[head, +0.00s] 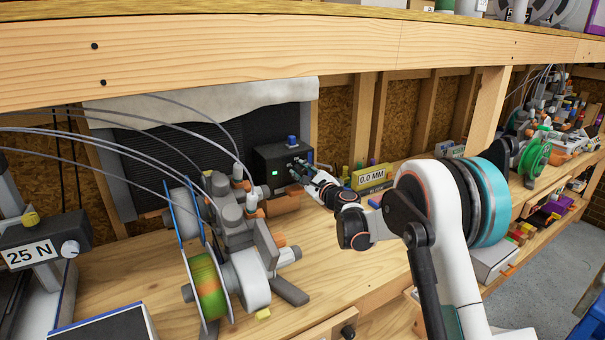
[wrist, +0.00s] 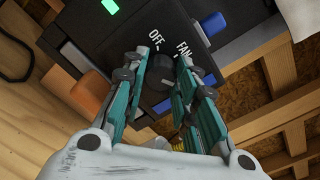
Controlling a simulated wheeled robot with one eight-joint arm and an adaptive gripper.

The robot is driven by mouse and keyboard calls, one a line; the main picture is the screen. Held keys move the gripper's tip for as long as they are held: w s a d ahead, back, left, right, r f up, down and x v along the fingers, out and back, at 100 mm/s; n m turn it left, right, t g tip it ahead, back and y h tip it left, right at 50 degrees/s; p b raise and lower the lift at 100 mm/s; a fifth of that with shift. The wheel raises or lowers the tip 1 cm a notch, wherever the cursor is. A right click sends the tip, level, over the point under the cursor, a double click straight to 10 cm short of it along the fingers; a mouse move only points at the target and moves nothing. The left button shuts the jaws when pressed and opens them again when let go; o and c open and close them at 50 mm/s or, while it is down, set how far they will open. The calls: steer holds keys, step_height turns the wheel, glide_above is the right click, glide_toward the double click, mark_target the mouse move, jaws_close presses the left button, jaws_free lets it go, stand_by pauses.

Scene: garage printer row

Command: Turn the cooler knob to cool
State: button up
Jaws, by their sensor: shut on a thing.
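The cooler is a black box (head: 267,160) at the back of the bench, with a small green light on its front. In the wrist view its dark panel (wrist: 125,42) carries the white words OFF and FAN around a round black knob (wrist: 160,68). My gripper (head: 300,170) reaches the front of the box from the right. In the wrist view my gripper (wrist: 162,72) has its teal-sided fingers on either side of the knob, shut on it. The knob's pointer and any COOL label cannot be made out.
Filament spools and grey motor units (head: 235,225) stand left of the box. A yellow 0.0 MM display (head: 372,178) stands to its right. A wooden beam (head: 200,45) runs above. The bench front (head: 340,265) has bare wood.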

steer(key=shift+f, duration=0.1)
steer(key=o, duration=1.1)
steer(key=v, duration=1.2)
